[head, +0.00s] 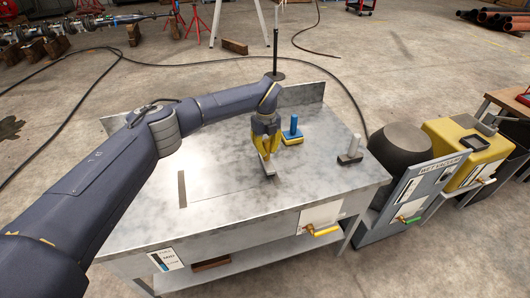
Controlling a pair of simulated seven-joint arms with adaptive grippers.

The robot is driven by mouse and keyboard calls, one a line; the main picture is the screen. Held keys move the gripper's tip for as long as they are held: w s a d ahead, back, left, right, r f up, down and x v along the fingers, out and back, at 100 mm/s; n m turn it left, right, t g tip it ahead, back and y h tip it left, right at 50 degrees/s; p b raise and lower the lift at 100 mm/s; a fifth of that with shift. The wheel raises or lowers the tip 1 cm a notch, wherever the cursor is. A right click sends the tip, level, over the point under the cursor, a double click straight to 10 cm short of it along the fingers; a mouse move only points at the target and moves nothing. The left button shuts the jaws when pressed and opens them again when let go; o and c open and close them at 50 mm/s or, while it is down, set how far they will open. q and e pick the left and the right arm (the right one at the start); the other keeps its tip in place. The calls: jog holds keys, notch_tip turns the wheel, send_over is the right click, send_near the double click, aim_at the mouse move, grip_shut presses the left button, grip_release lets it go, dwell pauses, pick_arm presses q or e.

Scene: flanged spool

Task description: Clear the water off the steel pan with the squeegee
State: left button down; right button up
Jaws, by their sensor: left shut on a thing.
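The steel pan (225,215) appears as the broad, mottled grey metal top of a bench, with a raised back edge. A dark narrow strip and a thin line mark its left and middle part. Water cannot be clearly told from the steel's sheen. My left gripper (266,151), with yellow fingers, points down over the middle of the pan. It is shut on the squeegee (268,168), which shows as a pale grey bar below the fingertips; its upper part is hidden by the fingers. Whether the squeegee touches the steel cannot be told. My right gripper is out of view.
A blue-handled tool with a yellow base (292,133) stands close right of my gripper. A pale-handled tool with a dark base (352,151) stands near the right edge. A wet vacuum (408,190) stands right of the bench. The pan's front left is clear.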

aim_at(266, 141)
pick_arm(q)
jog(key=shift+r, duration=2)
jog(key=shift+r, duration=0.1)
